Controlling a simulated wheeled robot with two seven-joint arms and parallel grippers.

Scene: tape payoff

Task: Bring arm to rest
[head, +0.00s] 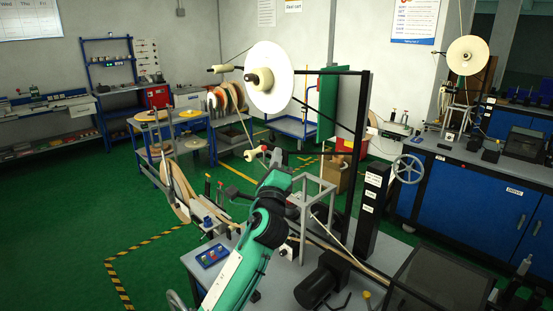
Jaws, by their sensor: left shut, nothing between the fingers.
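My left arm (238,270), green and black, reaches up from the bottom centre over the payoff bench. My left gripper (276,155) is at its far end, small and dark, below the large white reel disc (270,78). It is shut and holds nothing. A cream roller (251,155) shows just left of it; I cannot tell whether they touch. My right gripper is not in view.
The grey bench (195,262) carries a control box (213,254), a black post (369,212), a dark motor (320,281) and a metal frame (318,190). A handwheel (408,168) stands by the blue cabinets (470,205) at right. Green floor (60,230) is clear at left.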

